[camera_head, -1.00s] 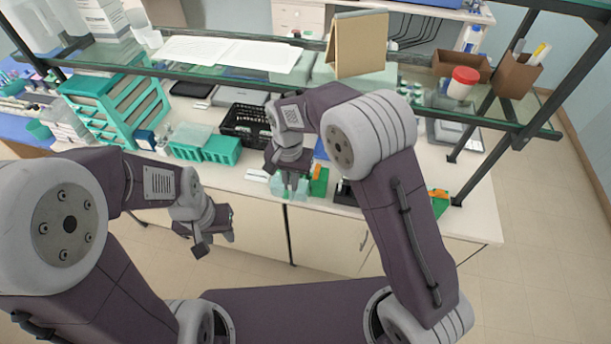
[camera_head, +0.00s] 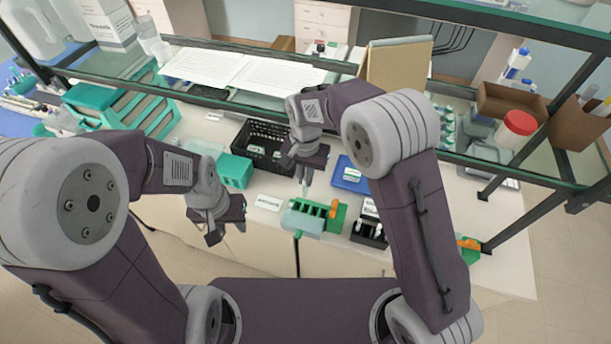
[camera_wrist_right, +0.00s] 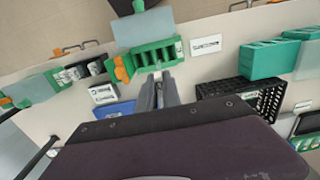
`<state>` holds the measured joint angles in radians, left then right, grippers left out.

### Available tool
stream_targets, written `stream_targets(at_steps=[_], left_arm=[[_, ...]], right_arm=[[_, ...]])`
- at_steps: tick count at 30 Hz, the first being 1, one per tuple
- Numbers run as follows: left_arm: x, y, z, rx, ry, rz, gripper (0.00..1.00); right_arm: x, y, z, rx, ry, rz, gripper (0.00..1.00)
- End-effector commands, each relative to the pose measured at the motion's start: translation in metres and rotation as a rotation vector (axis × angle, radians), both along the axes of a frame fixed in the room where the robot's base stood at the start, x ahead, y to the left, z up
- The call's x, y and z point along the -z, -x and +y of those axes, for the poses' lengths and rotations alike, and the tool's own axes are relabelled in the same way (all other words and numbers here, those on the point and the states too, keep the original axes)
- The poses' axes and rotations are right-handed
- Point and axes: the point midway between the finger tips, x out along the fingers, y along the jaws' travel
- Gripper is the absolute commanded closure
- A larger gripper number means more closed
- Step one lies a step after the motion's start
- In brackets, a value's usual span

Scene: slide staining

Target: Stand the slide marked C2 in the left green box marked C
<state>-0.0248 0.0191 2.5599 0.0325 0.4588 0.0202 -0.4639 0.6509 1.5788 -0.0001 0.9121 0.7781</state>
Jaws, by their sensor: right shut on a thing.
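My right gripper (camera_head: 305,190) points down just behind a green box (camera_head: 312,220) with slots and an orange part. In the right wrist view my gripper (camera_wrist_right: 158,80) is shut on a thin, hardly visible piece beside the slotted green box (camera_wrist_right: 150,56). I take the piece for a slide; its mark cannot be read. A letter on the box cannot be read either. A second green box with an orange part (camera_head: 468,245) is at the right, mostly behind my right arm. My left gripper (camera_head: 230,225) is open and empty in front of the bench.
A black rack (camera_head: 368,230) stands right of the slotted box, and a blue tray (camera_head: 350,176) lies behind. A black basket (camera_head: 262,145), teal box (camera_head: 235,172) and white label card (camera_head: 268,203) are to the left. A glass shelf (camera_head: 440,140) overhangs the bench.

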Motion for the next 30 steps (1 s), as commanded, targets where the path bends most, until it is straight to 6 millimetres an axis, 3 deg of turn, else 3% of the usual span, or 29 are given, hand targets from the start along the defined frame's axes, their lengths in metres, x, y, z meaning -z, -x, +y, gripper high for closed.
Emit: stream_targets(at_steps=[18,30], left_arm=[[0.036,0.0,0.0,0.0,0.0,0.0,0.64],[0.039,0.0,0.0,0.0,0.0,0.0,0.64]], right_arm=[[0.064,0.0,0.0,0.0,0.0,0.0,1.0],[0.072,0.0,0.0,0.0,0.0,0.0,1.0]])
